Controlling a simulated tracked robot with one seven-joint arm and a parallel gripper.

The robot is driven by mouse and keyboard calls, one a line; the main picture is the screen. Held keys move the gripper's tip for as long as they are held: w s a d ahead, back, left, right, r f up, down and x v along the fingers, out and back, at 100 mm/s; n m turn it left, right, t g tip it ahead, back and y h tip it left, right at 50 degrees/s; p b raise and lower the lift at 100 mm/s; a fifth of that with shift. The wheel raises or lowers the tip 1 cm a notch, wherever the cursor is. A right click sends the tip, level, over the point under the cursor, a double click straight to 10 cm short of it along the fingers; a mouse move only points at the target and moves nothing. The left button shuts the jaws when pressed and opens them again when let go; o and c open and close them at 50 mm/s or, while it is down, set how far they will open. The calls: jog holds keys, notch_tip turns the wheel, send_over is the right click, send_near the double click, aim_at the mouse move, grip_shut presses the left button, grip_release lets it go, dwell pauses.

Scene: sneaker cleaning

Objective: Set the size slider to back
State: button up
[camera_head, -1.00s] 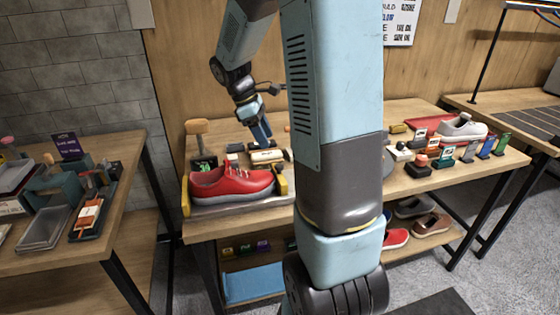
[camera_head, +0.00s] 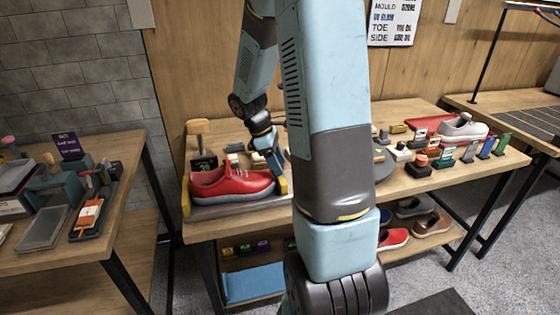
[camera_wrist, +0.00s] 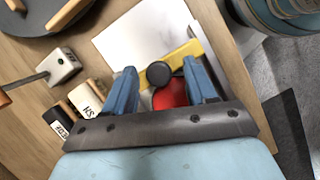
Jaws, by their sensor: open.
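The yellow bar (camera_wrist: 184,60) with a round black knob (camera_wrist: 158,74) is at one end of the shoe fixture, beside the red sneaker (camera_wrist: 170,94); I take it for the size slider. In the head view, the yellow end piece (camera_head: 282,186) stands at the right end of the red sneaker (camera_head: 228,184). My gripper (camera_wrist: 159,68) is open, with its blue fingers on either side of the knob. I cannot tell how deep the fingers reach or whether they touch it. In the head view, my gripper (camera_head: 273,160) is low above the fixture's right end.
Pale labelled blocks (camera_wrist: 88,97), a white block with a rod (camera_wrist: 62,64) and a dark round plate (camera_wrist: 45,15) lie to the left in the wrist view. A wooden-topped brush (camera_head: 197,127) stands behind the sneaker.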

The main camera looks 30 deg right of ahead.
grip_shut()
dwell(0.3)
dwell(0.4)
